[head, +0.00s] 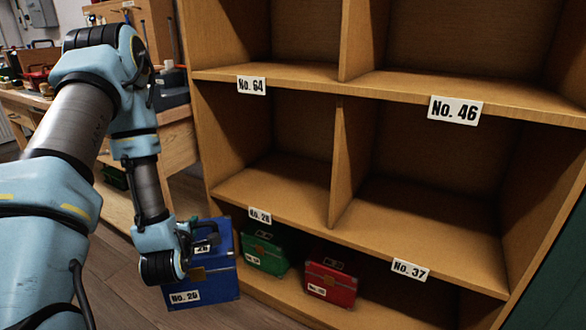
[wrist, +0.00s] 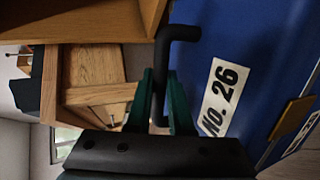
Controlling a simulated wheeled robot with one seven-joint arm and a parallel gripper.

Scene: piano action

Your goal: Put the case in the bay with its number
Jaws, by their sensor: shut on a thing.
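A blue case (head: 216,283) hangs from my gripper (head: 206,238) in front of the shelf's lower left. Its front label reads like No. 26 in the head view, and the label on the blue case (wrist: 232,50) reads No. 26 in the wrist view. My gripper (wrist: 161,100) is shut on the case's black handle (wrist: 178,33). The wooden shelf unit (head: 340,222) has a label (head: 260,215) at the left middle shelf edge, reading No. 26 or No. 28. Both middle bays look empty.
Other shelf labels read No. 64 (head: 252,85), No. 46 (head: 455,110) and No. 37 (head: 410,269). A green case (head: 266,255) and a red case (head: 331,284) stand in the bottom row. A vertical divider (head: 345,160) parts the middle bays. A workbench (head: 178,140) is behind my arm.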

